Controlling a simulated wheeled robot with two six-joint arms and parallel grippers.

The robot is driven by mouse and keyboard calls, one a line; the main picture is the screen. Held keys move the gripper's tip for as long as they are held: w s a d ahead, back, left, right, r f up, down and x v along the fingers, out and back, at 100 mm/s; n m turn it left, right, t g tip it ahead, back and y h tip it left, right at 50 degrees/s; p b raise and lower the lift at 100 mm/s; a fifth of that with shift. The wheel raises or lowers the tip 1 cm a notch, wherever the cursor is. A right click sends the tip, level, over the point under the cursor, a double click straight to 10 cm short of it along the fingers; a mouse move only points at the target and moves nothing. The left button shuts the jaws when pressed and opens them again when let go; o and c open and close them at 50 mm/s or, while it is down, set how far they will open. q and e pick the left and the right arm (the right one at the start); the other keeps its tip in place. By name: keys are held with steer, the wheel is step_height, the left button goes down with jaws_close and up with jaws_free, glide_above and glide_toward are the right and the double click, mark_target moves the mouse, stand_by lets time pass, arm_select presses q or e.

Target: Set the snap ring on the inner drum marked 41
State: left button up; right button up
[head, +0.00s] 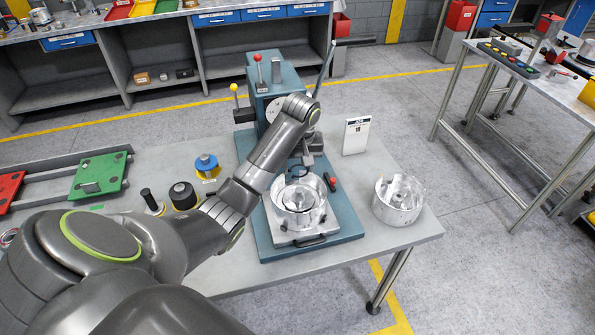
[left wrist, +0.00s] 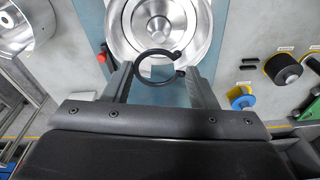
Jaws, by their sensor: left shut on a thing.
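My left gripper (head: 307,160) points down over the silver drum (head: 298,204) in the blue press. In the left wrist view its fingers (left wrist: 160,80) are shut on a thin black snap ring (left wrist: 139,69), an open loop with two small lugs. The ring shows in front of the drum (left wrist: 122,42), apart from it as far as I can tell; the height between them is unclear. The drum is round, with stepped inner rings. A second silver drum (head: 398,202) stands on the table to the right. No number 41 is readable on either drum. My right gripper is not in view.
The blue press (head: 352,228) has lever knobs and a column behind my gripper. A red handle (head: 331,182) lies beside the drum. A job card (head: 356,135) stands behind. Black and blue-yellow parts (head: 207,165) and a green pallet (head: 99,175) are at left.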

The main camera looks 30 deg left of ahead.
mark_target(297, 189)
arm_select(q)
steer(key=shift+s+f, duration=0.1)
steer(key=shift+f, duration=0.2)
step_height(297, 189, down, 3)
steer(key=shift+f, duration=1.5)
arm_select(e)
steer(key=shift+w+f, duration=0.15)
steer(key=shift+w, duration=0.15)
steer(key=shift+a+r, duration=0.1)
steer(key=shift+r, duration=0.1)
arm_select(q)
steer(key=o, duration=1.1)
